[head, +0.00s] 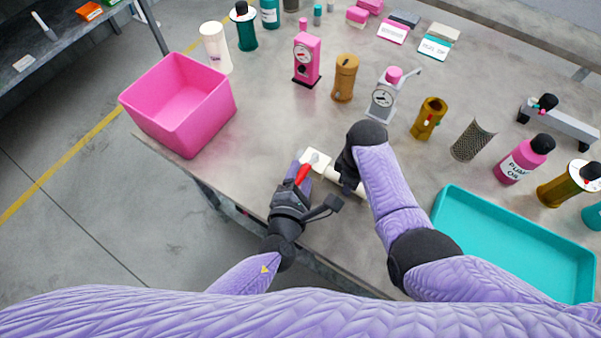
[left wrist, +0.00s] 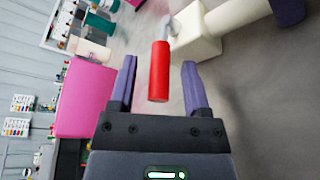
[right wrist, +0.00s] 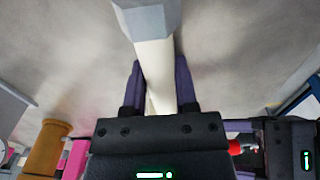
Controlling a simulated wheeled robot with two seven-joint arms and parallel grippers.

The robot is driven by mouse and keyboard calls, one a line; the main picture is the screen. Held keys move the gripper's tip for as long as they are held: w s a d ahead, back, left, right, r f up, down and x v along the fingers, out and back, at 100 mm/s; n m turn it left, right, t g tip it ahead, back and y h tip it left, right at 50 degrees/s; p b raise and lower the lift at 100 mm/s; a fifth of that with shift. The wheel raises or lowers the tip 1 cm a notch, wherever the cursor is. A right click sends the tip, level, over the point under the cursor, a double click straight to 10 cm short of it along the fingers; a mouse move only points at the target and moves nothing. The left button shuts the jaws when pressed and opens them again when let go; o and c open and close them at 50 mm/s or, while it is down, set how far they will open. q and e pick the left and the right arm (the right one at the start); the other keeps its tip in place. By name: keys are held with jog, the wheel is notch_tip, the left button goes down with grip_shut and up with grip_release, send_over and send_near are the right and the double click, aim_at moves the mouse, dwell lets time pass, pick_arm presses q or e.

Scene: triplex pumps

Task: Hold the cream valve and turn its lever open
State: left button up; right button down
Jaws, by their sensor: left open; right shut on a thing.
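The cream valve (head: 318,160) is near the table's front edge in the head view, with a cream pipe running right from its body. Its red lever (head: 303,174) points toward my left gripper. My left gripper (head: 298,178) is open. In the left wrist view the red lever (left wrist: 159,72) lies between the two spread fingers (left wrist: 157,90), with a gap on each side, and the cream body (left wrist: 198,35) is beyond. My right gripper (right wrist: 155,85) is shut on the cream pipe (right wrist: 153,65), which ends in a grey hexagonal part (right wrist: 148,18). My right wrist hides part of the pipe in the head view.
A pink bin (head: 180,105) stands at the table's left corner. A teal tray (head: 515,245) lies at the right front. Pink, brown and grey pump parts, including a pink gauge unit (head: 306,58) and a brown cylinder (head: 344,78), stand behind the valve.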

pick_arm(q)
jog(key=shift+w, duration=0.25)
grip_shut()
dwell(1.3)
